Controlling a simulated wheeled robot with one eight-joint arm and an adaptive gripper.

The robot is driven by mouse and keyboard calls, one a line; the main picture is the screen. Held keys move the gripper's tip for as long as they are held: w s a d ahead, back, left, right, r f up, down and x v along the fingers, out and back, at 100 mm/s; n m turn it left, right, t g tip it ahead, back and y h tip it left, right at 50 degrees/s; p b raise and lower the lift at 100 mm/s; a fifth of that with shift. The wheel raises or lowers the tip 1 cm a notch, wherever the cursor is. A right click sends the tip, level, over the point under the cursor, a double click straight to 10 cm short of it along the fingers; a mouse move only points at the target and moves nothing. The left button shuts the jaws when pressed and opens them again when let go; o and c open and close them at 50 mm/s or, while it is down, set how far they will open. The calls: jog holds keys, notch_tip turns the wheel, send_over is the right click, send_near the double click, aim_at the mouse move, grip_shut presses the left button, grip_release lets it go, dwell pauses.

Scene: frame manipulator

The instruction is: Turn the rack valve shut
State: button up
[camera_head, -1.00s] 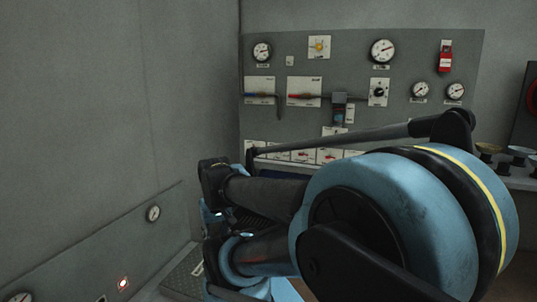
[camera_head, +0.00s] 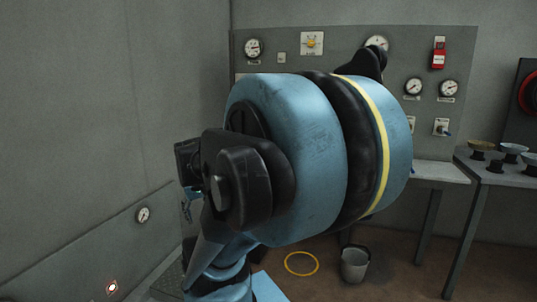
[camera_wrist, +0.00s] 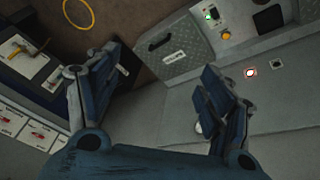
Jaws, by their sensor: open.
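I cannot tell for sure which fitting is the rack valve. A red round wheel-like part (camera_head: 530,92) shows at the right edge of the head view, partly cut off. The grey wall panel (camera_head: 464,50) carries gauges and fittings, but my arm hides its middle and lower left. In the wrist view my gripper (camera_wrist: 160,85) is open and empty, with its dark blue fingers wide apart. It points down past a grey ledge and a treaded plate, and touches nothing that I can see. In the head view my arm hides the gripper.
A grey bucket (camera_head: 355,265) and a yellow floor ring (camera_head: 301,263) are on the brown floor. Bowls stand on a side table (camera_head: 490,175) at right. The wrist view shows a treaded plate with a handle (camera_wrist: 172,55) and a lit red button (camera_wrist: 250,72).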

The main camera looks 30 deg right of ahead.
jog(key=w+d+r+m+t+h, duration=0.1)
jog(key=w+d+r+m+h, duration=0.2)
jog(key=w+d, duration=0.8)
jog(key=w+d+r+m+t+h, duration=0.2)
jog(key=w+d+r+h, duration=0.15)
jog(key=w+d, duration=0.75)
jog(key=w+d+r+m+t+h, duration=0.1)
jog(key=w+d+r+m+h, duration=0.2)
jog(key=w+d, duration=0.75)
jog(key=w+d+f+t+h, duration=0.2)
jog(key=w+d+f+t, duration=0.2)
jog(key=w+d+f, duration=1.25)
jog(key=x, duration=0.6)
jog(key=r+x, duration=0.1)
jog(key=x, duration=0.5)
jog(key=r+x, duration=0.1)
jog(key=x, duration=0.6)
jog(key=shift+s+d+r, duration=0.1)
jog(key=shift+s+d, duration=0.05)
jog(key=shift+d, duration=0.05)
jog(key=c, duration=1.1)
